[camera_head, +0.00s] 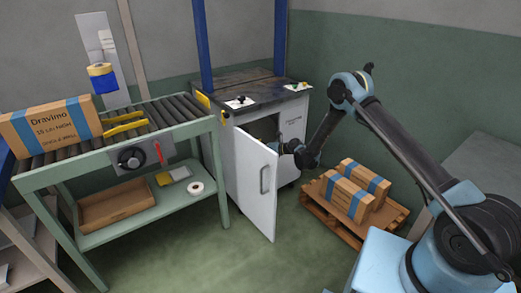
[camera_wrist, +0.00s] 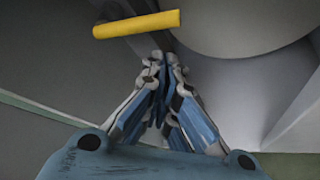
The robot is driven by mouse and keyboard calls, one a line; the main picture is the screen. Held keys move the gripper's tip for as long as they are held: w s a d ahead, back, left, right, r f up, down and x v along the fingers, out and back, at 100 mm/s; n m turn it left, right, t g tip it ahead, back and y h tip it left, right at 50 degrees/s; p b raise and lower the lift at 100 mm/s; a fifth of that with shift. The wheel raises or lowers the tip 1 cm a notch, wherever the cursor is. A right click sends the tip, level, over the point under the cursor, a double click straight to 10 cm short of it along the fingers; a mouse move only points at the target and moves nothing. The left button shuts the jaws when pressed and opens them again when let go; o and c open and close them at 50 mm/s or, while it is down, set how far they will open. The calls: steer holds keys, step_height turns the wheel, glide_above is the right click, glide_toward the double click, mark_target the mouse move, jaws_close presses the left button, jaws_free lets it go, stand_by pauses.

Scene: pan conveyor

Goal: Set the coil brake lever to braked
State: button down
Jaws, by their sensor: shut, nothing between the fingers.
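A yellow bar-shaped handle (camera_wrist: 136,24), which looks like the coil brake lever, lies across the upper part of the wrist view, tilted slightly up to the right. A big grey rounded body (camera_wrist: 240,22) is beside and behind it. My gripper (camera_wrist: 163,62) is shut and empty, its tips just below the handle in the picture; whether they touch it I cannot tell. In the head view, my gripper is at the open cabinet (camera_head: 292,120), largely hidden behind the cabinet door (camera_head: 255,185). The handle does not show there.
The door stands swung out toward the front. A pallet (camera_head: 322,218) with boxes (camera_head: 350,192) is right of the cabinet. A roller conveyor (camera_head: 170,109) carries a carton (camera_head: 48,127) and has a red lever (camera_head: 158,151) on its front. The floor before the door is clear.

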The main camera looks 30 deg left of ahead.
steer(key=s+d+r, duration=0.3)
steer(key=d, duration=0.5)
steer(key=shift+d, duration=0.2)
steer(key=shift+a, duration=0.1)
stand_by(0.3)
steer(key=w+a+f, duration=0.1)
steer(key=w+a, duration=0.2)
steer(key=a, duration=0.5)
steer(key=shift+w+a, duration=0.2)
steer(key=shift+a, duration=0.05)
steer(key=shift+f, duration=0.2)
stand_by(0.4)
